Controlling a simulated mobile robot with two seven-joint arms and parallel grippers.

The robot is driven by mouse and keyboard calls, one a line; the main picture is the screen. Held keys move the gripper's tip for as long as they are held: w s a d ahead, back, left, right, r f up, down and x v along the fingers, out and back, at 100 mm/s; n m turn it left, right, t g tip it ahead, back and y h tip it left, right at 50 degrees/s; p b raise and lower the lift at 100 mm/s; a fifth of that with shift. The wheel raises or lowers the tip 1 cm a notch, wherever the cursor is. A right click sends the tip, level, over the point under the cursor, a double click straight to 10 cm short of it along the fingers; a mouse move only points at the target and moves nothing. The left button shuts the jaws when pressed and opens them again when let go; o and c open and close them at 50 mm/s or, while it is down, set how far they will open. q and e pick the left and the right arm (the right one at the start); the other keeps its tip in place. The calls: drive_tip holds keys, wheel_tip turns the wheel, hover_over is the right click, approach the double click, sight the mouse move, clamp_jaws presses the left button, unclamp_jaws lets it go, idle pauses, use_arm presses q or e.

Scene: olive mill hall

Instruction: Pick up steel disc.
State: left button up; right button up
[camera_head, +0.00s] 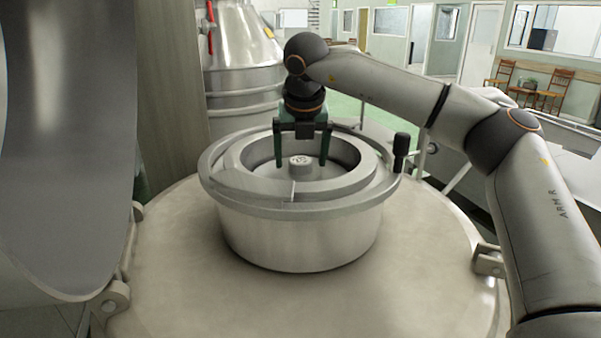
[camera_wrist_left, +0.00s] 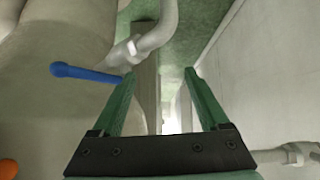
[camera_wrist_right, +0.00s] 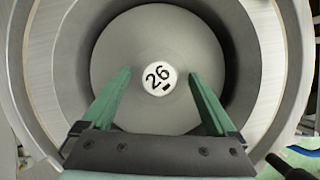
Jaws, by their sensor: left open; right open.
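The steel disc is a round grey plate (camera_wrist_right: 150,32) lying in the round well of a steel housing (camera_head: 300,245). The knob also shows in the head view (camera_head: 300,160). My right gripper (camera_head: 301,164) points down into the well, open and empty. Its fingers are on either side of the knob, apart from it in the right wrist view. My left gripper (camera_wrist_left: 159,73) is open and empty, away from the disc and outside the head view.
The housing's raised rim surrounds the disc, and a black handle (camera_head: 401,146) stands at its right. A large raised steel lid (camera_head: 65,120) fills the left. By my left gripper are a grey pipe (camera_wrist_left: 158,35), a blue lever (camera_wrist_left: 85,73) and a pale wall (camera_wrist_left: 270,80).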

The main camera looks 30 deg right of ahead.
clamp_jaws()
idle(0.8)
drive_tip(key=shift+r, duration=0.1)
